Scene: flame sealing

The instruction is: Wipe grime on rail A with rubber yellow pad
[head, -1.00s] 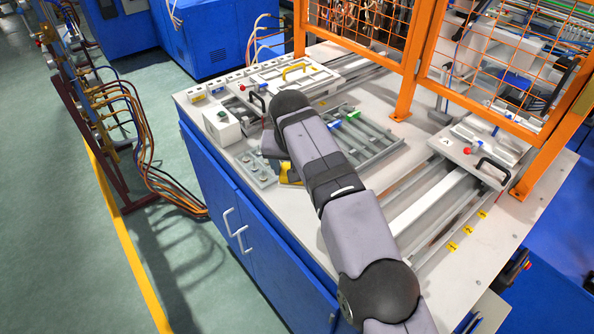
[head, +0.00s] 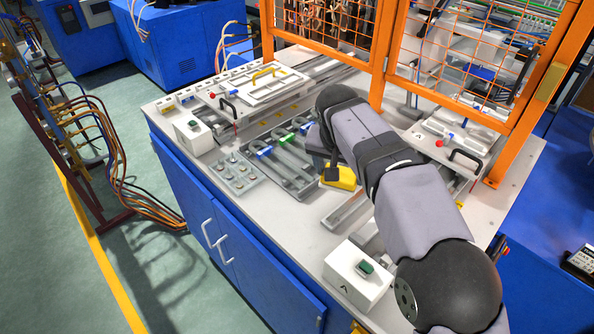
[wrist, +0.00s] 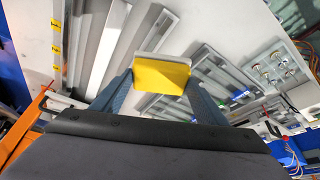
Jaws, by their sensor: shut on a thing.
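My gripper (head: 326,172) is shut on the yellow pad (head: 342,178), to the right of the grey slotted tray (head: 300,188). In the wrist view the pad (wrist: 160,77) sits between the two blue-grey fingers of my gripper (wrist: 160,82); it has a pale layer along its far edge. Metal rails (head: 345,208) run beside and beyond the pad, partly hidden by my arm. The wrist view shows pale rails (wrist: 110,45) past the pad. I cannot tell which is rail A, nor whether the pad touches anything. No grime is clearly visible.
A white box marked A with a green button (head: 357,275) stands at the front edge. A carriage with a black handle (head: 455,148) is at the right. Orange fence posts (head: 378,75) rise at the back. A grey plate with round fittings (head: 233,173) lies at the left.

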